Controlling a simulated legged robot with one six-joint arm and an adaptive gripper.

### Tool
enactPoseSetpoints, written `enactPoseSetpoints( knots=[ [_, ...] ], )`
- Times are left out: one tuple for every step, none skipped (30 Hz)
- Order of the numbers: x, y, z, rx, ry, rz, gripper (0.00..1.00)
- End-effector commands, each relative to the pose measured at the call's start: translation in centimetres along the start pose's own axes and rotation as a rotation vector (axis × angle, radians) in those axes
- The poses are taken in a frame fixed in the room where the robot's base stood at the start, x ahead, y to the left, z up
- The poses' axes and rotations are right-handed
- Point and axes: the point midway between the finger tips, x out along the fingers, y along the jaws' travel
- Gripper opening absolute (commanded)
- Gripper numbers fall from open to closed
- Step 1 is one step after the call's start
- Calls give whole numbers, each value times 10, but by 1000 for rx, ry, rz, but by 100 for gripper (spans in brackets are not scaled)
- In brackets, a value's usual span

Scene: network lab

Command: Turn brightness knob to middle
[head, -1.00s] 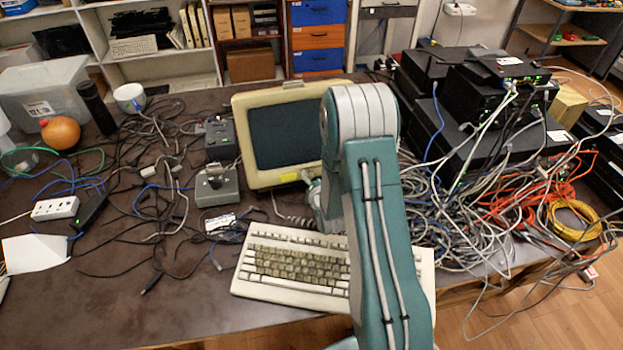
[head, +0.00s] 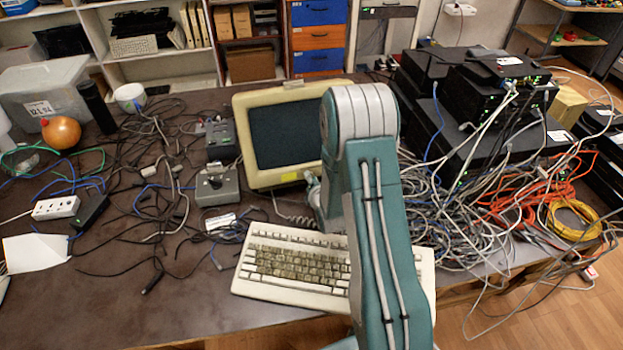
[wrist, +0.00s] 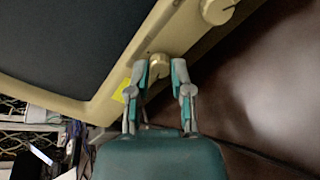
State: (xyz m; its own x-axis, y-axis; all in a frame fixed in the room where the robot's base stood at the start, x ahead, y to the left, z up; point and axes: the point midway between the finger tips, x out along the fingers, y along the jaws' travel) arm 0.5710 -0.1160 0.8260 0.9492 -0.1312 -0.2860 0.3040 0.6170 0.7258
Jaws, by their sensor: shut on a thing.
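The cream monitor (head: 243,135) with a dark screen stands on the table, partly behind my arm in the head view. In the wrist view its bezel (wrist: 118,102) carries a round cream knob (wrist: 158,66) near a yellow label. My gripper (wrist: 160,78) has one finger on each side of this knob and is shut on it. A second cream knob (wrist: 217,10) with a dark pointer line sits farther along the bezel, apart from the fingers. I cannot read which knob is for brightness. In the head view my arm hides the knobs and the fingers.
A cream keyboard (head: 290,272) lies in front of the monitor. A grey box with a control on top (head: 216,187) stands to its left among loose cables. Stacked black network devices (head: 480,115) and tangled cables are at the right. The front left tabletop is mostly clear.

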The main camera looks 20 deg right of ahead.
Motion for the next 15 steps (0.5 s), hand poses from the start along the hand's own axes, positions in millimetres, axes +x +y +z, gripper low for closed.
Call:
enactPoseSetpoints(
  knots=[
    [0,-1,0,28,1,-3,0],
    [0,-1,0,50,1,-3,0],
    [0,-1,0,79,1,-4,0],
    [0,-1,0,103,1,-4,0],
    [0,-1,0,128,1,-4,0],
    [0,-1,0,163,1,-5,0],
    [0,-1,0,191,1,-5,0],
    [0,-1,0,219,1,-6,0],
    [0,-1,0,256,1,-6,0],
    [0,-1,0,285,1,-6,0],
    [0,-1,0,314,1,-7,0],
    [0,-1,-1,352,1,-7,0],
    [0,-1,-1,381,1,-8,0],
    [0,-1,-1,410,1,-8,0],
    [0,-2,-1,447,1,-9,0]
  ],
)
